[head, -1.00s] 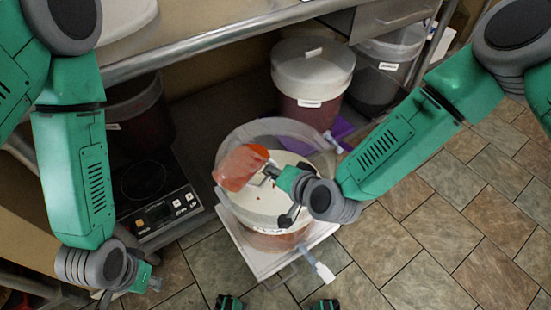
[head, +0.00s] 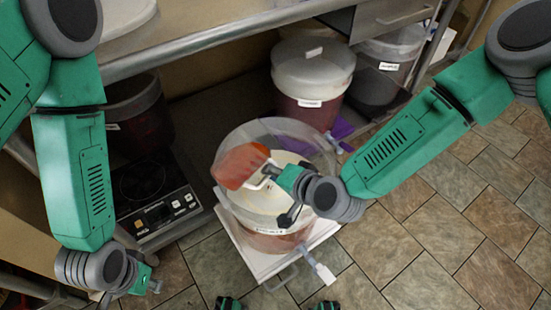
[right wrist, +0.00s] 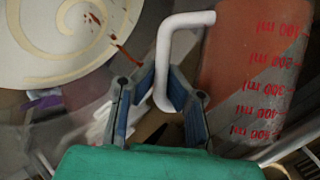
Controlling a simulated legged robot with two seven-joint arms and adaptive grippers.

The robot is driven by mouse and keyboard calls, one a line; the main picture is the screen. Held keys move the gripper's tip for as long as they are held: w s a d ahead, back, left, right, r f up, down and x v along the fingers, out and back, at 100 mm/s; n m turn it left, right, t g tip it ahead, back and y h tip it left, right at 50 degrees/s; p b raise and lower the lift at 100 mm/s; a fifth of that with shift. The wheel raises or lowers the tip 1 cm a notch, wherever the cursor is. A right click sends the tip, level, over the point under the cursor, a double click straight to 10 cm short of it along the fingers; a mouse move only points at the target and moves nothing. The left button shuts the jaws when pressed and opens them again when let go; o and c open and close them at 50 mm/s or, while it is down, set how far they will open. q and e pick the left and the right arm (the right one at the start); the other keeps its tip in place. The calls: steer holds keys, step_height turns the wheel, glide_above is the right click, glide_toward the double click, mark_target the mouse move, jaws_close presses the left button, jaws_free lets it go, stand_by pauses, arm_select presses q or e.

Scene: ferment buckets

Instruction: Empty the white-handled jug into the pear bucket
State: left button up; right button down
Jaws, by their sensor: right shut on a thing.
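The jug (head: 238,167) is clear and tilted, with red-orange liquid in it and a white handle (right wrist: 166,45). My right gripper (right wrist: 162,95) is shut on that handle and holds the jug above a large clear bucket (head: 275,240). The right wrist view shows the jug's red millilitre marks (right wrist: 268,85). Inside the bucket is a cream round surface (right wrist: 65,35) with a swirl and red drips. The bucket's front label is too small to read. My left gripper (head: 150,284) is low at the left, away from the jug; its finger opening is unclear.
The bucket stands on a white platform (head: 255,262), with a tap (head: 322,270) at its front. A lidded bucket (head: 312,75) and a grey bucket (head: 390,65) stand behind under the metal table (head: 200,45). A hotplate (head: 150,195) is at the left. Tiled floor is free at the right.

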steer(key=shift+s+a+f+m+g+y+b, duration=0.1)
steer(key=shift+a+f+m+g+y+b, duration=0.15)
steer(key=shift+b, duration=0.45)
steer(key=shift+s+f+m+g+y+b, duration=0.15)
steer(key=shift+f+y+b, duration=0.2)
steer(key=shift+b, duration=0.3)
stand_by(0.3)
steer(key=shift+s+a+r+m+y+b, duration=0.1)
steer(key=shift+a+r+m+y+b, duration=0.1)
steer(key=shift+m+y+b, duration=0.3)
stand_by(1.3)
steer(key=shift+w+d+f+m+g+y+b, duration=0.35)
steer(key=shift+f+g+y+b, duration=0.2)
steer(key=shift+b, duration=1.15)
steer(key=shift+s+a+m+b, duration=0.2)
steer(key=shift+s+m+b, duration=0.1)
steer(key=shift+b, duration=0.15)
steer(key=shift+s+a+r+m+y+b, duration=0.15)
steer(key=shift+r+m+y+b, duration=0.3)
steer(key=shift+b, duration=0.9)
steer(key=shift+y, duration=0.3)
